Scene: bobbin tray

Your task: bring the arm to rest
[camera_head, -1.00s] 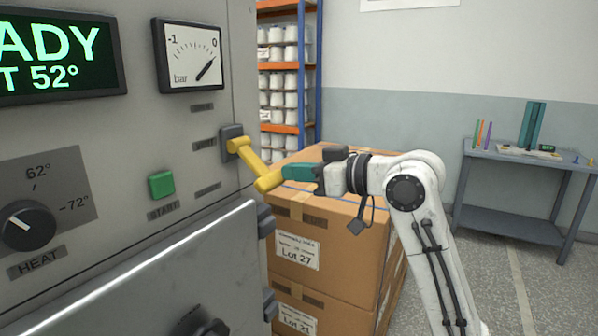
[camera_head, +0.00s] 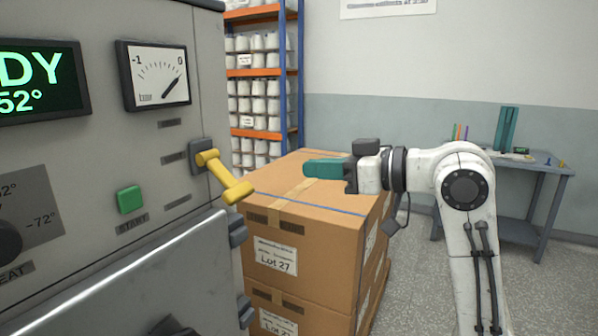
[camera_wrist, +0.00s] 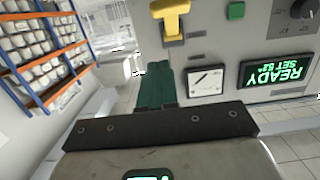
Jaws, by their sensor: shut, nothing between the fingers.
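My gripper (camera_head: 308,168) has teal fingers and is shut with nothing in it. In the head view it hangs in the air in front of the stacked cartons, to the right of the yellow lever (camera_head: 224,178) and apart from it. My white arm bends up from the lower right. In the wrist view the teal fingers (camera_wrist: 155,84) lie together, pointing away, with the yellow lever (camera_wrist: 171,20) beyond them.
The grey machine (camera_head: 180,228) fills the left, with a pressure gauge (camera_head: 157,75) and green start button (camera_head: 130,199). Taped cartons (camera_head: 300,237) stand behind my gripper. Shelves of bobbins (camera_head: 262,75) stand behind. A grey table (camera_head: 545,172) stands at right.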

